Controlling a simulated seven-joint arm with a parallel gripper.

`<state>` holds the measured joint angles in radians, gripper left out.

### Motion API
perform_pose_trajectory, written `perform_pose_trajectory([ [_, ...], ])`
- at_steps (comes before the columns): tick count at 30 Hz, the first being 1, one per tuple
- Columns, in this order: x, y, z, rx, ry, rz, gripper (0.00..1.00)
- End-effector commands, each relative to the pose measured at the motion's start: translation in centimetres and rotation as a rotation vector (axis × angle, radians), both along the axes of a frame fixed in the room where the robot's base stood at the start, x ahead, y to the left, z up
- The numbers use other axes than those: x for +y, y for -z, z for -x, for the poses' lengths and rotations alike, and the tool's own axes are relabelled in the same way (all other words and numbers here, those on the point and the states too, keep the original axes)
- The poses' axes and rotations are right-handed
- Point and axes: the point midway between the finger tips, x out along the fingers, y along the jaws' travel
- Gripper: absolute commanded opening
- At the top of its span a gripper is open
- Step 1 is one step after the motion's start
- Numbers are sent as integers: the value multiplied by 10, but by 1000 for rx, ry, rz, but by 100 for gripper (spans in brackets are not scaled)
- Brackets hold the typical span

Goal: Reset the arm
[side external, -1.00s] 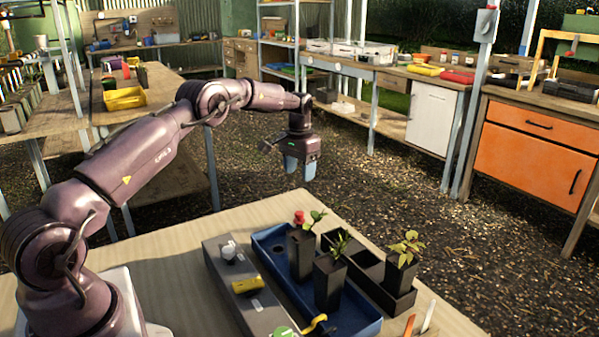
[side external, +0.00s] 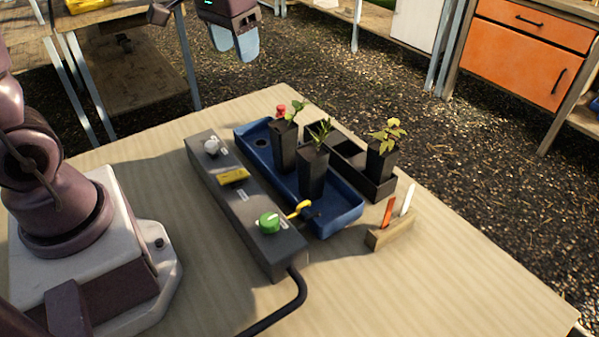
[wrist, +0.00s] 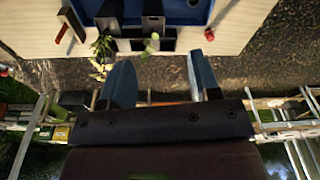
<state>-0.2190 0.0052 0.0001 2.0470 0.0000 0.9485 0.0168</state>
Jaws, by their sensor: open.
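My gripper (side external: 235,38) hangs at the top of the side view, beyond the table's far corner and apart from everything. Its two blue fingers are spread with nothing between them; they also show in the wrist view (wrist: 162,68). A blue tray (side external: 345,213) on the table holds two tall black pots with plants, the rear pot (side external: 284,146) and the front pot (side external: 311,174). A black rack (side external: 345,158) beside it holds another potted seedling (side external: 381,160). All the pots stand upright.
A grey control box (side external: 245,218) with a white knob, a yellow switch and a green knob (side external: 269,222) lies left of the tray, its black cable running forward. A wooden block (side external: 390,235) holds orange and white tags. An orange cabinet (side external: 525,55) stands behind.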

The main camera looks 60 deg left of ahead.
Motion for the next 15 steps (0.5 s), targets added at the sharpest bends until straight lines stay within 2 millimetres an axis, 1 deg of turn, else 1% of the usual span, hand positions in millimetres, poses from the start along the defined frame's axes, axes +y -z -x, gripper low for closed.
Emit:
perform_pose_trajectory([
  [1, -12, -8, 19, -32, 19, -6, 57],
  [3, -25, -14, 42, -68, 44, -11, 57],
  [6, -41, -19, 74, -125, 79, -18, 57],
  [9, -53, -21, 101, -184, 118, -24, 57],
  [12, -62, -25, 118, -241, 152, -28, 57],
  [15, -67, -34, 126, -299, 177, -31, 57],
])
